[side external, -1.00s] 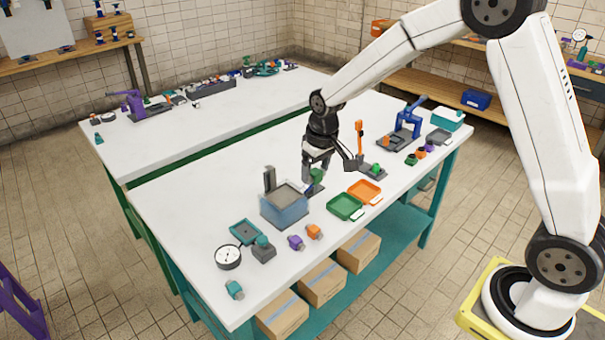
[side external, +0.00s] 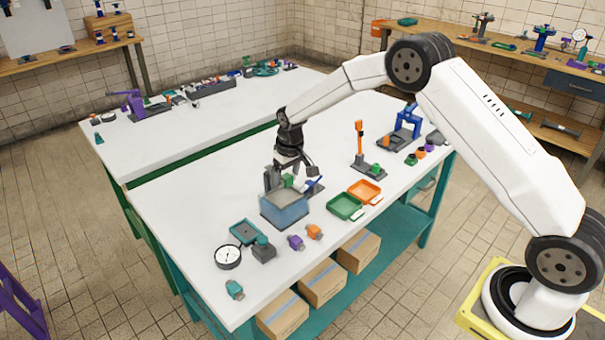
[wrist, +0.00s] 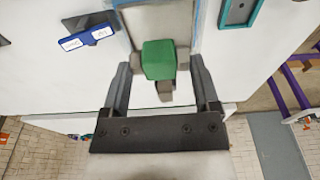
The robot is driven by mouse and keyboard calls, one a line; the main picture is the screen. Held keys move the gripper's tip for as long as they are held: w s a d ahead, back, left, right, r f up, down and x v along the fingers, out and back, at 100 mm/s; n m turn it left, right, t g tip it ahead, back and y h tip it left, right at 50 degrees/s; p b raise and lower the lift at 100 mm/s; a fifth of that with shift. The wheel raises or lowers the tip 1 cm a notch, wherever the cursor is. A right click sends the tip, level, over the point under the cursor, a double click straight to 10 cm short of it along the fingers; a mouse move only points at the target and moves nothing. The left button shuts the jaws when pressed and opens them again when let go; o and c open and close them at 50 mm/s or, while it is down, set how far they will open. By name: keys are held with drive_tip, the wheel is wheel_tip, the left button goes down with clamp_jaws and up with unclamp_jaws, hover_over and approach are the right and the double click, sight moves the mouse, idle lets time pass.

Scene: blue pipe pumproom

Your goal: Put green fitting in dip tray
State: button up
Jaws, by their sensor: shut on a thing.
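The green fitting (side external: 288,181) is in my gripper (side external: 291,174), above the far side of a blue open tub (side external: 285,212) with a grey inside, which I take to be the dip tray. In the wrist view the green fitting (wrist: 158,60) shows between the fingers of my gripper (wrist: 161,76), with the blue-edged tub (wrist: 197,22) around and beyond it. My gripper is shut on the fitting. The exact height above the tub is hard to tell.
Green (side external: 345,207) and orange (side external: 365,191) trays lie further right. A teal tray (side external: 245,231) and a gauge (side external: 228,257) are at front left.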

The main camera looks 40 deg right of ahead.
sight(284, 197)
drive_tip(key=shift+w+f, duration=0.6)
drive_tip(key=shift+f, duration=0.1)
drive_tip(key=shift+w+f, duration=0.15)
drive_tip(key=shift+f, duration=0.05)
drive_tip(key=shift+w+f, duration=0.1)
drive_tip(key=shift+f, duration=1.45)
drive_tip(key=shift+f, duration=0.15)
drive_tip(key=o, duration=1.3)
drive_tip(key=r, duration=0.4)
drive_tip(key=s+r, duration=0.1)
drive_tip(key=r, duration=0.3)
drive_tip(key=s+r, duration=0.1)
drive_tip(key=r, duration=0.3)
drive_tip(key=shift+r, duration=0.1)
